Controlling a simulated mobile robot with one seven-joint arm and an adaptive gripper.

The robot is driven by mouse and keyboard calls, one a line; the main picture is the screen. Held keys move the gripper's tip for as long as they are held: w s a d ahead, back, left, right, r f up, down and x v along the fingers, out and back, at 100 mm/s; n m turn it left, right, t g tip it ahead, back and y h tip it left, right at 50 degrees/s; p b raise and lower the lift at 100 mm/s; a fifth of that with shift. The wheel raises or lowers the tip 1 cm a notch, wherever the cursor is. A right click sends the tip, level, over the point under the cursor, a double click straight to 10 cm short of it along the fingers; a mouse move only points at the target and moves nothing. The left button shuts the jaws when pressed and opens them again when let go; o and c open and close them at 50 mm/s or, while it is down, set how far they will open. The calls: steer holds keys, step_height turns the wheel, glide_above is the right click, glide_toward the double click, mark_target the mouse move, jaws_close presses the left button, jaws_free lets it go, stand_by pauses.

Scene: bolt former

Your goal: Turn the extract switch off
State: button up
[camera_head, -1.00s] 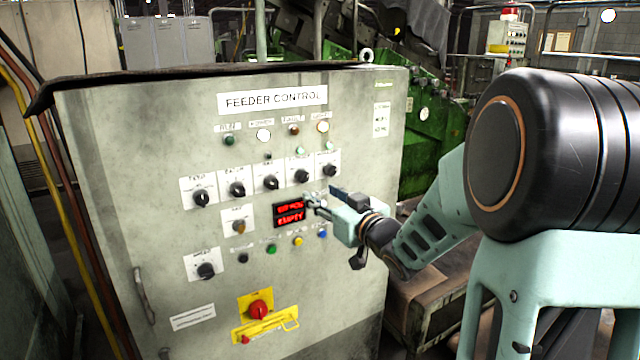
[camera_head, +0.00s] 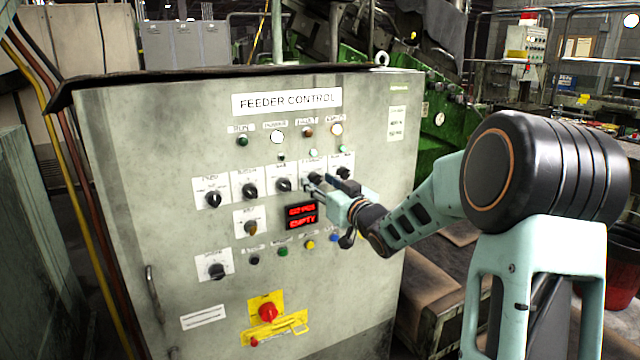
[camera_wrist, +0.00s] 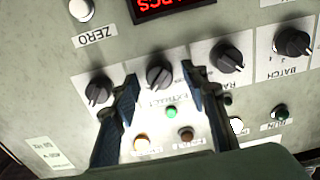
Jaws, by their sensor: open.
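The extract switch (camera_wrist: 158,76) is a black rotary knob on a white plate, its label partly readable in the wrist view. In the head view its plate (camera_head: 313,164) is in the upper knob row, fourth from the left, partly behind my gripper. My gripper (camera_head: 322,187) is open in front of the panel. In the wrist view its two fingers (camera_wrist: 160,82) stand on either side of the switch. I cannot tell whether they touch it. The knob's exact setting is unclear.
The grey feeder control cabinet (camera_head: 130,200) fills the left and middle. Neighbouring knobs include rate (camera_wrist: 229,55) and batch (camera_wrist: 292,42). Indicator lamps sit above the row. A red display (camera_head: 302,217) is just below my gripper. A red switch (camera_head: 267,312) on yellow sits low.

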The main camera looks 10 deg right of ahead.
steer(key=shift+w, duration=0.15)
steer(key=shift+c, duration=0.3)
jaws_close()
